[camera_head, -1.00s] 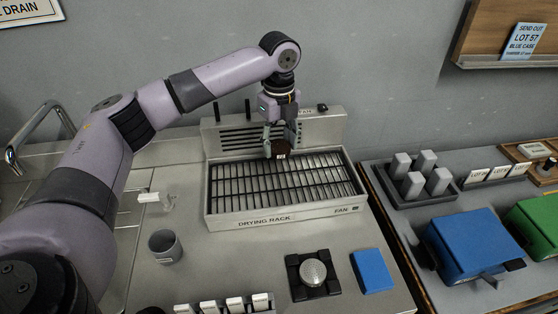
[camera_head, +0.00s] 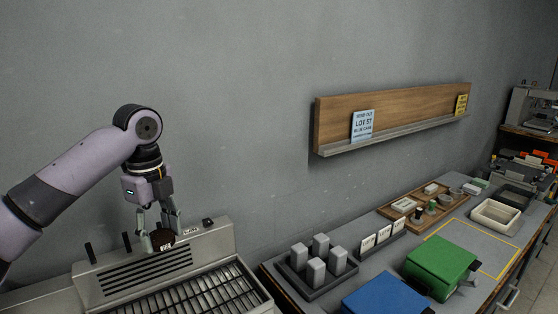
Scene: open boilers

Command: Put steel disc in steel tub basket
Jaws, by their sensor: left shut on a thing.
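My left gripper (camera_head: 161,232) is at the lower left, above the back of the drying rack (camera_head: 190,296). Its fingers are closed on a dark brown round piece (camera_head: 161,239) with a small white label. I cannot tell from its look whether this piece is the steel disc. It is held up near the rack's slotted back panel. I cannot pick out a steel tub basket in this view. My right gripper is not in view.
Right of the rack, a bench holds a dark tray (camera_head: 309,285) with several grey blocks, a blue case (camera_head: 388,296), a green case (camera_head: 441,266), a wooden tray (camera_head: 407,220) and a white bin (camera_head: 495,216). A wooden wall shelf (camera_head: 395,120) hangs above.

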